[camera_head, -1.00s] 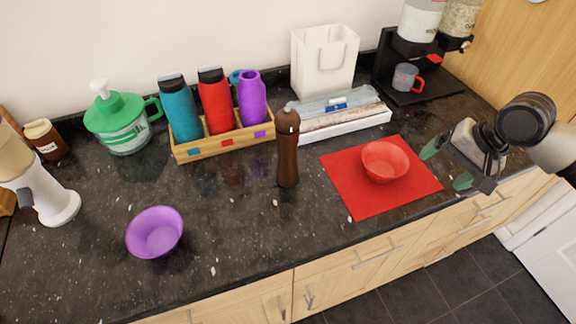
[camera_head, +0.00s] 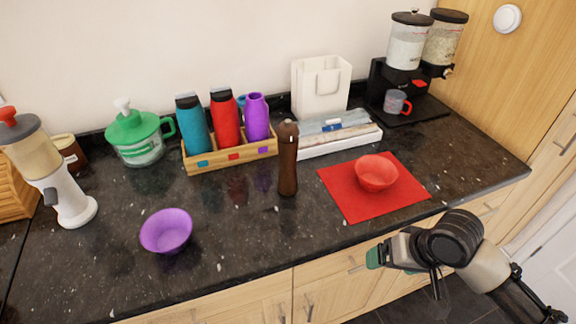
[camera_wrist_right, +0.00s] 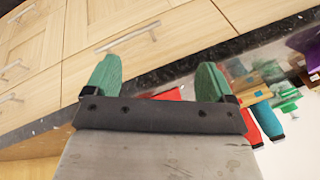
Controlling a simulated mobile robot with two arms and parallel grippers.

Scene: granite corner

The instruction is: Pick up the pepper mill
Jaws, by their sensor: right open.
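The pepper mill (camera_head: 288,160) is dark brown and stands upright near the middle of the dark counter in the head view, between the bottle crate and the red mat. My right gripper (camera_head: 372,257) is in front of the counter's front edge, below and to the right of the mill and well apart from it. In the right wrist view its two green fingertips (camera_wrist_right: 156,78) are spread with nothing between them. I cannot clearly make out the mill in the wrist view. My left gripper is not in view.
A purple bowl (camera_head: 166,231) stands left of the mill. A red bowl (camera_head: 376,172) sits on the red mat (camera_head: 347,203) to its right. Behind are a wooden crate (camera_head: 208,163) of bottles and a white tray (camera_head: 345,143). The counter directly before the mill is clear.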

